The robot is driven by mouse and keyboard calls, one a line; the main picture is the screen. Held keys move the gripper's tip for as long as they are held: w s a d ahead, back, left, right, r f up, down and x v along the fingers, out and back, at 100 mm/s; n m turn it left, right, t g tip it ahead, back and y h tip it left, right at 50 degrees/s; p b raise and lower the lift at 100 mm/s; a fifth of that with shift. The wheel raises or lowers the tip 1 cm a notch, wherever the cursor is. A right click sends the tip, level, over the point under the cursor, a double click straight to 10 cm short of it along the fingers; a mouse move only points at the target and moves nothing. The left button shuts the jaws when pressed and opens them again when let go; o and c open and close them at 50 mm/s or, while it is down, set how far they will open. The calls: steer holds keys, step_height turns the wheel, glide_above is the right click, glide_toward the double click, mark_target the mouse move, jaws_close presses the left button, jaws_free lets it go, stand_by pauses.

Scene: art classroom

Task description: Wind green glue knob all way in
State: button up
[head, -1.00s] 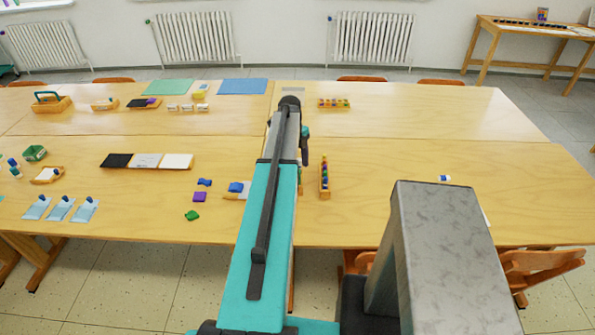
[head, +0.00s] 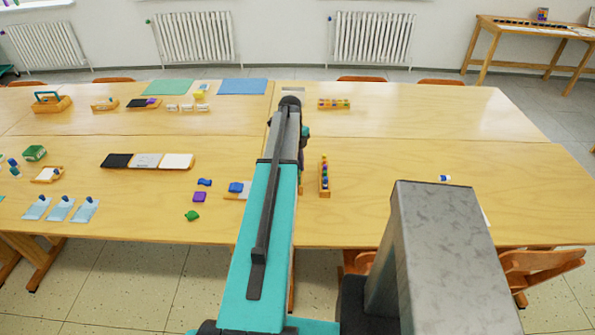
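I cannot make out a green glue knob for certain. An orange tray (head: 325,193) right of my arm holds a row of small coloured pieces, too small to identify. A small green piece (head: 192,215) lies on the near table left of my arm. My arm reaches forward over the table, and the wrist at its far end shows only as a dark and teal edge. My gripper's fingers are hidden behind the arm, so I cannot tell their state or whether they touch anything.
Blue and purple pieces (head: 200,197) lie left of my arm. Another tray of coloured pieces (head: 335,107) stands at the back. The right side of the table (head: 430,140) is mostly clear.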

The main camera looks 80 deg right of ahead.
stand_by(0.4)
steer(key=n, duration=0.5)
steer(key=shift+n+h, duration=0.3)
steer(key=shift+n, duration=0.1)
steer(key=shift+n+h, duration=0.3)
steer(key=shift+n, duration=2.5)
steer(key=o, duration=1.5)
